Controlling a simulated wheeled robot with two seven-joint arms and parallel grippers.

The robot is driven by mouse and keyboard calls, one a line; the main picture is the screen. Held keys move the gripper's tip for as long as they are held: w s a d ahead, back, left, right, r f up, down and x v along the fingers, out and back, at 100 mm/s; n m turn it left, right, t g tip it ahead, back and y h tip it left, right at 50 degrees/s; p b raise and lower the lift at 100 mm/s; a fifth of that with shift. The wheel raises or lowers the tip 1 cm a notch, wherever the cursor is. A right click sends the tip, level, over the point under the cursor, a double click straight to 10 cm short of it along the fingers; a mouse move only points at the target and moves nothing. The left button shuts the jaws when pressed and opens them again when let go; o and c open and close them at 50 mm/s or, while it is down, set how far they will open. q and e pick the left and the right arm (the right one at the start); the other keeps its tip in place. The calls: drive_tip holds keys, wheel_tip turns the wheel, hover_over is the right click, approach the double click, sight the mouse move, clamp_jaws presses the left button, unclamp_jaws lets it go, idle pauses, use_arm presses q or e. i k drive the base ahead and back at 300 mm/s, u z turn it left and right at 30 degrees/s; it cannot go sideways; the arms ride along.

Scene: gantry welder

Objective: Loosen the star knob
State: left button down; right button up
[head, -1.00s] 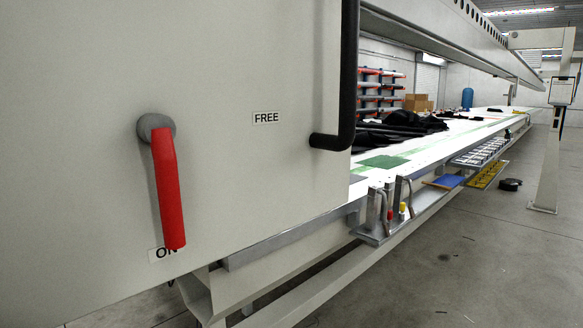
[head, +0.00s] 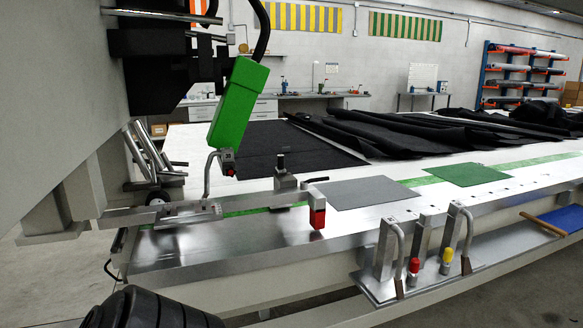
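I cannot pick out a star-shaped knob for certain. A small dark knob (head: 281,161) stands on top of a metal block (head: 285,181) at the table's near edge, left of the middle. It is too small to tell its shape. Neither of my grippers is in view. A black ribbed part at the bottom left edge may be part of my arm.
A green box-shaped head (head: 238,103) hangs over the table with a bent metal nozzle below. A red-tipped block (head: 317,208) is on the table edge. A tool holder (head: 390,279) juts out front right. Black fabric (head: 410,132) covers the far table.

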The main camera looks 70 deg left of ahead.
sight(231, 171)
drive_tip(key=i, duration=0.65)
drive_tip(key=u, duration=2.9)
